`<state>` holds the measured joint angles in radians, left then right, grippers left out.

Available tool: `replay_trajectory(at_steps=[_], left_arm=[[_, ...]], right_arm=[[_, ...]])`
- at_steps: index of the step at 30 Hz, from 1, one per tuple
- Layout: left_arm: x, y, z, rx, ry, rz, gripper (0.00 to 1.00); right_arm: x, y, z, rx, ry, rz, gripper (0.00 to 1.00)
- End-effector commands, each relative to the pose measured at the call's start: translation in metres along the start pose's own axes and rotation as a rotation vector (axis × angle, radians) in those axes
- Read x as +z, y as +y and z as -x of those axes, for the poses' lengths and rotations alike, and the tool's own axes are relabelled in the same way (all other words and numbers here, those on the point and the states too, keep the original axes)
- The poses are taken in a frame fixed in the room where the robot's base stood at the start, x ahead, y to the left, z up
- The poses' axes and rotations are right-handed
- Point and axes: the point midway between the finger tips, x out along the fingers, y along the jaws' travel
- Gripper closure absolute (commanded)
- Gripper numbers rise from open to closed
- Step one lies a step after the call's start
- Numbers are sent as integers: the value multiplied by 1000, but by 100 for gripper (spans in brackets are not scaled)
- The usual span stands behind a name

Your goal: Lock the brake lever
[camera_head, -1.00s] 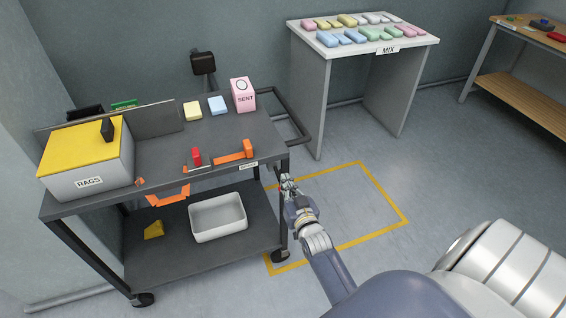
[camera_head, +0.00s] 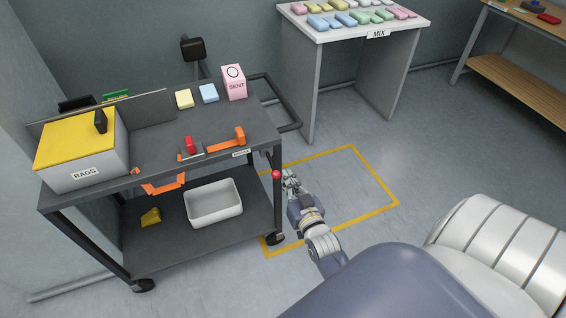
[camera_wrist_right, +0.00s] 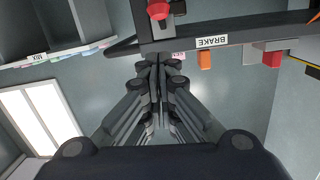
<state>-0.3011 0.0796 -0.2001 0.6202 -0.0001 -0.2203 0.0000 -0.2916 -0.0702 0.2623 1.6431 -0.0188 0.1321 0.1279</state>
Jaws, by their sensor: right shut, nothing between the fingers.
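The brake lever shows as a red ball knob (camera_head: 276,174) at the cart's front right corner post, near the BRAKE label (camera_head: 241,154). Its shaft is hard to make out in the head view. In the wrist view the red knob (camera_wrist_right: 158,11) is at the top, past the fingertips, with the BRAKE label (camera_wrist_right: 212,42) upside down to its right. My right gripper (camera_head: 289,177) is just right of the knob, apparently apart from it. In the wrist view its fingers (camera_wrist_right: 159,62) are together and empty. My left gripper is not in view.
The dark cart (camera_head: 150,168) carries a RAGS box (camera_head: 84,172), an orange handle-like part (camera_head: 228,140), a red block (camera_head: 190,145) and a pink SENT box (camera_head: 234,84). A white bin (camera_head: 214,205) is on its lower shelf.

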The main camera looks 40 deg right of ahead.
Motion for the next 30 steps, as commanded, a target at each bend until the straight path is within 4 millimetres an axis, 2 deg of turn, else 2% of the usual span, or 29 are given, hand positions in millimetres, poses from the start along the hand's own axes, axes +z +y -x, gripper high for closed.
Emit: replay_trajectory(at_steps=[3, 7, 25, 28, 30], left_arm=[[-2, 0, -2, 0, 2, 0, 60], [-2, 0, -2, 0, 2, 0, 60], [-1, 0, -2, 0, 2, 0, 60], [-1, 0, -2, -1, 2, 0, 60], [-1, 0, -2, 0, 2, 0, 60]], right_arm=[[3, 0, 13, 0, 0, 0, 100], [3, 0, 19, 0, 2, 0, 100], [5, 0, 19, -1, -2, 1, 100], [24, -4, 21, -10, -43, 5, 100], [53, -11, 25, -26, -107, 13, 100]])
